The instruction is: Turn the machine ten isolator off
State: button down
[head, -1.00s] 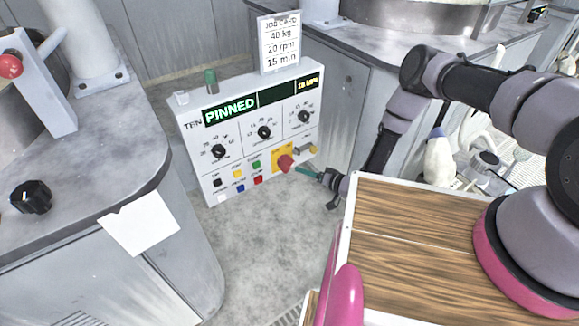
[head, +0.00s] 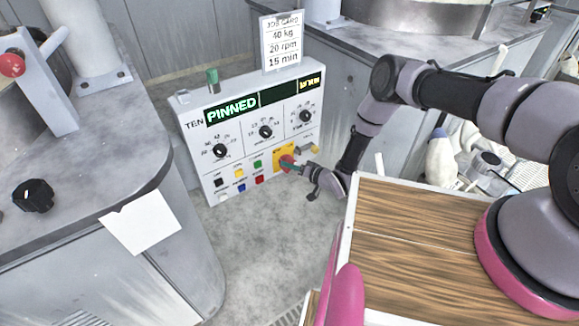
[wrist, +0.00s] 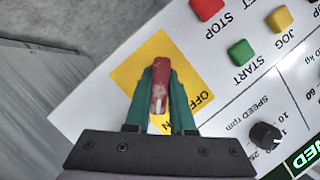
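The machine ten isolator is a red handle on a yellow plate (head: 278,152), low on the right of the white TEN panel (head: 212,180). In the wrist view the red handle (wrist: 160,85) stands upright in the picture on its yellow plate (wrist: 128,72). The OFF mark is to its right; a partly hidden label ending in N is at its lower end. My gripper (wrist: 160,76) has one green finger on each side of the handle, seemingly pressed against it. In the head view my gripper (head: 291,166) reaches the handle from the right, and the fingers partly cover it.
Three black dials, several coloured buttons and a PINNED display (head: 232,110) are on the panel. The red STOP (wrist: 207,8), yellow JOG (wrist: 279,19) and green START (wrist: 241,52) buttons lie close by. A job card (head: 282,42) stands above. A wooden-topped surface (head: 430,240) is in front.

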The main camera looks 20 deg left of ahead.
dwell(0.4)
jog(key=n+t+h, duration=0.1)
jog(key=n, duration=0.2)
jog(key=shift+h, duration=0.4)
jog(key=n+t+h, duration=0.1)
jog(key=n, duration=0.2)
jog(key=shift+t+h, duration=0.3)
jog(key=shift+t, duration=0.1)
jog(key=n+t+h, duration=0.1)
jog(key=n+t, duration=0.1)
jog(key=n, duration=0.1)
jog(key=shift+s, duration=0.1)
jog(key=shift+n+t+h, duration=0.6)
jog(key=shift+n+t, duration=0.2)
jog(key=shift+n, duration=0.8)
jog(key=c, duration=0.8)
grip_release()
jog(key=shift+o, duration=0.2)
